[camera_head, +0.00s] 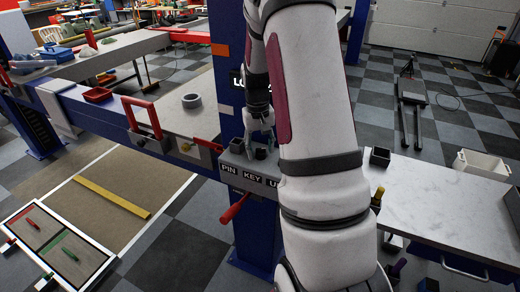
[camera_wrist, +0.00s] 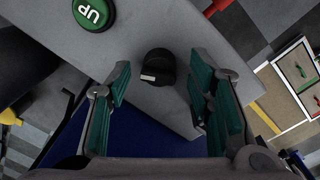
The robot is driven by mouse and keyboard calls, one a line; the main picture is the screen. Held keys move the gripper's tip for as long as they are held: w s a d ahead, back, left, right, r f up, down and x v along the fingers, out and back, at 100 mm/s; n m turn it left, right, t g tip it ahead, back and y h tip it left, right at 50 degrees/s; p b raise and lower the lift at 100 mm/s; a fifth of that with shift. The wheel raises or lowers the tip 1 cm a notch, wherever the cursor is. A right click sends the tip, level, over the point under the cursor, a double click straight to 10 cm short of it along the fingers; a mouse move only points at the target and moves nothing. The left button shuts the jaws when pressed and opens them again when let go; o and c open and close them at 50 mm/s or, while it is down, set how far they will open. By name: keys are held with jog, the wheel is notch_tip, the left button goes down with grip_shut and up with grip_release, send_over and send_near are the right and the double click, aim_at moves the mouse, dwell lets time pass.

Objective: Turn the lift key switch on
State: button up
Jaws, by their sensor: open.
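The lift panel (camera_head: 228,160) in the head view is a grey box on a blue post, labelled PIN, KEY and a partly covered U. A black knob (camera_head: 260,154) sits on it above the KEY label. In the wrist view this key switch (camera_wrist: 157,68) is a round black knob with a white mark on its left end. My gripper (camera_wrist: 160,82) is open, with its teal-padded fingers on either side of the knob and apart from it. In the head view my gripper (camera_head: 260,130) is just above the panel.
A green UP button (camera_wrist: 93,12) is beside the knob in the wrist view. A red-handled lever (camera_head: 235,208) sticks out below the panel. A red handle (camera_head: 143,118) stands on the blue beam to the left. A white worktop (camera_head: 445,200) lies to the right.

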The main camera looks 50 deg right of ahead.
aim_at(257, 150)
notch_tip(257, 150, up, 11)
jog(key=shift+w+a+r, duration=0.15)
jog(key=shift+a, duration=0.1)
dwell(0.3)
jog(key=s+a+r+n+t, duration=0.1)
jog(key=s+a+r, duration=0.1)
jog(key=a+r, duration=0.45)
jog(key=s+a+r+n+t, duration=0.2)
jog(key=s+a+r, duration=0.15)
jog(key=a, duration=0.65)
jog(key=s+a+r+n+t, duration=0.2)
jog(key=s+a+n+t, duration=0.1)
jog(key=s+a, duration=0.9)
jog(key=shift+r+y, duration=0.2)
jog(key=shift+y, duration=0.1)
jog(key=shift+s+d, duration=0.1)
